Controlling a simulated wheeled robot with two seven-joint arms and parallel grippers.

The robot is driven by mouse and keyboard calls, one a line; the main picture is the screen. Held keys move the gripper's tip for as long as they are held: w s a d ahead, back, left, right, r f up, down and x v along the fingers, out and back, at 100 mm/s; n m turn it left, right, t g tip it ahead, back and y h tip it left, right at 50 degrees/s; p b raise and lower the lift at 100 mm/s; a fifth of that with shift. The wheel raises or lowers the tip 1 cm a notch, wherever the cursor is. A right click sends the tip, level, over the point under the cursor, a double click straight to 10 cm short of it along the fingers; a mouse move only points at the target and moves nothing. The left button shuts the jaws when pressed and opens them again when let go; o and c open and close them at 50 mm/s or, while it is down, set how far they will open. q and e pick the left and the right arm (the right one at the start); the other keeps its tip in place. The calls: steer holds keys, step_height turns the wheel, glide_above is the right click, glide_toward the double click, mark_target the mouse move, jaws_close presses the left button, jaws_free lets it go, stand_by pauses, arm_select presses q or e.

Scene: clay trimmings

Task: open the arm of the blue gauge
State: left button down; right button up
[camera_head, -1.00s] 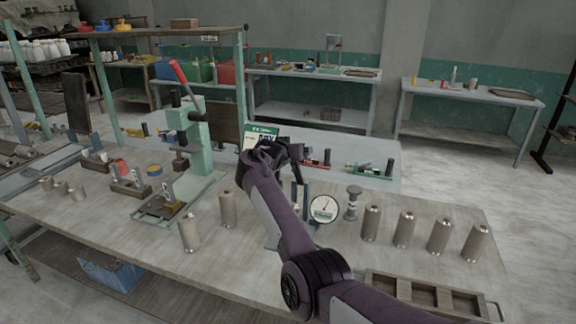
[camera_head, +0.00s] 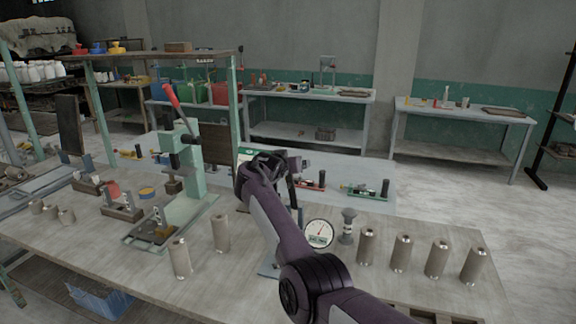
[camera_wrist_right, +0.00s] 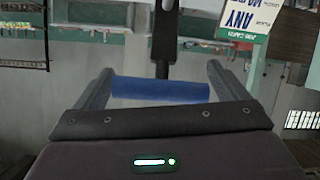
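The gauge's round white dial (camera_head: 319,233) faces me on the work table, and its blue base (camera_head: 268,268) is mostly hidden behind my right arm. A dark bar, its arm (camera_head: 291,191), rises beside my wrist and leans slightly left. In the right wrist view the blue handle (camera_wrist_right: 160,88) lies crosswise between my two fingers, which meet its ends. My right gripper (camera_wrist_right: 162,80) looks shut on it. In the head view my right gripper (camera_head: 270,160) is largely hidden by its own wrist. My left gripper is out of view.
A green press with a red lever (camera_head: 190,155) stands to the left. Grey-brown cylinders (camera_head: 402,253) stand in a row to the right, with two more (camera_head: 180,258) to the left. A grey knobbed post (camera_head: 347,226) stands right beside the dial. A sign (camera_wrist_right: 250,20) is behind the gripper.

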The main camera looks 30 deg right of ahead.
steer(key=shift+o, duration=0.3)
steer(key=shift+w+d+f, duration=0.15)
steer(key=shift+d+f, duration=0.05)
steer(key=shift+f, duration=0.05)
steer(key=b+v, duration=0.2)
steer(key=v, duration=0.6)
steer(key=shift+d+f, duration=0.1)
